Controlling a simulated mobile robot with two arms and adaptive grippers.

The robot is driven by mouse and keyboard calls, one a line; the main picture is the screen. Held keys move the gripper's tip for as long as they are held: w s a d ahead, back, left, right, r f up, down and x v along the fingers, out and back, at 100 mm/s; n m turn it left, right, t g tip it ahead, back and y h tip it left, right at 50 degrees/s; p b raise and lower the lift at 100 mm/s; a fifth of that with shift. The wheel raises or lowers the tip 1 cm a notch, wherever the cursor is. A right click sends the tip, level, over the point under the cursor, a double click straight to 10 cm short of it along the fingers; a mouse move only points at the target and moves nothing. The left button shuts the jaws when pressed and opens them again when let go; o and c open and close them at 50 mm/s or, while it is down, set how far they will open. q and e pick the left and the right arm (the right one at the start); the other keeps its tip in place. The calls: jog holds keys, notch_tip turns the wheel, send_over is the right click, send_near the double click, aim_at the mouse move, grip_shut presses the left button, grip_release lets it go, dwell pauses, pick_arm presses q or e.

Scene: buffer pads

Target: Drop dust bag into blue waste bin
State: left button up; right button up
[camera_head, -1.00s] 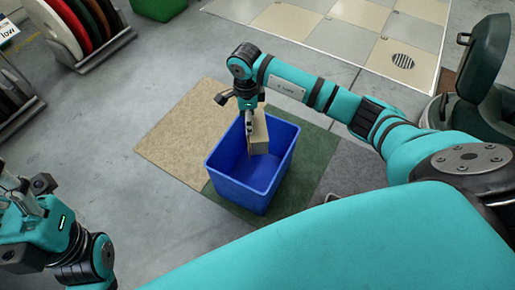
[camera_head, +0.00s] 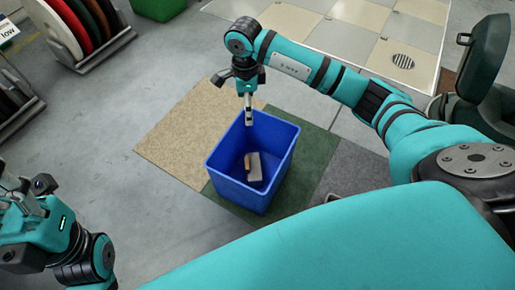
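The blue waste bin (camera_head: 228,183) stands on the floor in the middle of the head view. The dust bag (camera_head: 254,169), a small beige block-like bag with a brownish side, lies inside it, apart from any gripper. My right gripper (camera_head: 248,118) points down over the bin's far rim, above the bag and empty. Its fingers look close together, but this view does not show clearly whether they are open or shut. My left arm (camera_head: 40,230) is at the lower left; its fingertips are not clearly visible.
Beige (camera_head: 185,140), green (camera_head: 312,160) and grey (camera_head: 355,170) mats lie around the bin. A rack of coloured discs (camera_head: 90,30) stands at the upper left. A dark green container with a raised lid (camera_head: 485,60) is at the upper right. Grey floor left of the mats is clear.

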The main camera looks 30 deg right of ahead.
notch_tip(320, 180, up, 6)
jog(key=shift+f, duration=0.15)
jog(key=shift+s+a, duration=0.1)
dwell(0.4)
